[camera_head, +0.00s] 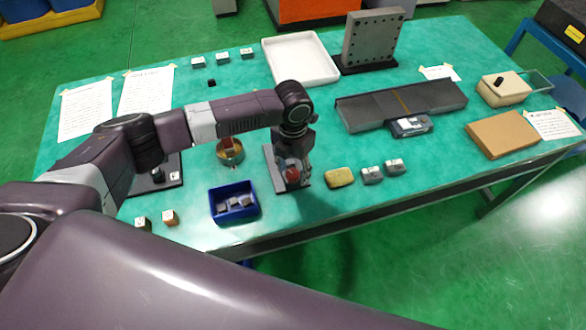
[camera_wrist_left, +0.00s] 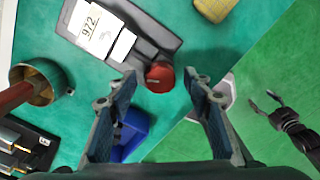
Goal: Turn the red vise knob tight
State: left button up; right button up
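The red vise knob (camera_head: 292,175) is at the front end of a small dark vise (camera_head: 270,160) near the table's front edge. In the left wrist view the knob (camera_wrist_left: 158,80) is round and red, and the vise (camera_wrist_left: 150,35) holds a pale block labelled 972 (camera_wrist_left: 92,26). My left gripper (camera_head: 293,171) is over the knob. In its wrist view the fingers (camera_wrist_left: 161,75) are apart, one on each side of the knob, with visible gaps. My right gripper (camera_wrist_left: 262,98) shows at the right of that view, empty, fingers apart, over the green floor.
A blue bin (camera_head: 234,203) with grey pieces and a brass-coloured cup (camera_head: 230,152) stand left of the vise. A yellow sponge (camera_head: 339,178) and small grey blocks (camera_head: 372,175) lie to its right. A white tray (camera_head: 300,59) is behind. Bare table lies between the vise and the tray.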

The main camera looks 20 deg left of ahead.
aim_at(293, 173)
pick_arm(q)
jog(key=shift+r, duration=0.1)
notch_tip(293, 173, up, 12)
dwell(0.5)
jog(key=shift+s+f, duration=0.1)
jog(key=shift+f, duration=0.1)
